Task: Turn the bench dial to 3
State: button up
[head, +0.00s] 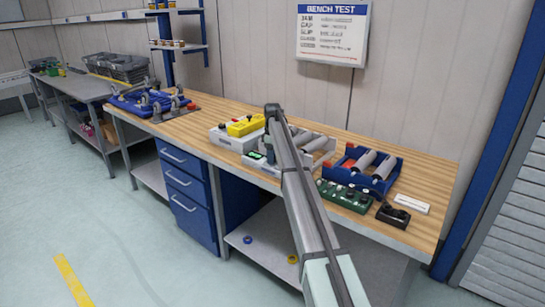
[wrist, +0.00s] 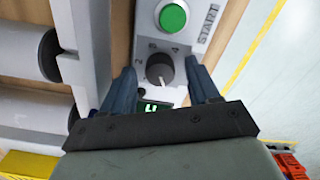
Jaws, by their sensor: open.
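The bench dial (wrist: 160,68) is a dark round knob on a light grey control box (wrist: 147,40). It carries a white pointer mark that faces the bottom of the wrist view, toward a small display with green characters (wrist: 151,107). Small numerals, seemingly 2, 3 and 4, sit along the dial's upper side. My gripper (wrist: 160,72) is open, with one finger on each side of the dial; I cannot tell whether either touches it. A green button (wrist: 173,17) and the word START lie beyond the dial. In the head view, my arm hides much of the box (head: 255,157).
Grey rollers (wrist: 25,52) stand beside the box. A yellow object (head: 245,125) on a white base is left of my arm. A blue roller tray (head: 372,165), a green panel (head: 343,196) and a dark box (head: 393,214) lie right. A BENCH TEST sign (head: 333,33) hangs behind.

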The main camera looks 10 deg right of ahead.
jog(key=shift+f, duration=0.2)
jog(key=c, duration=1)
jog(key=shift+m, duration=0.3)
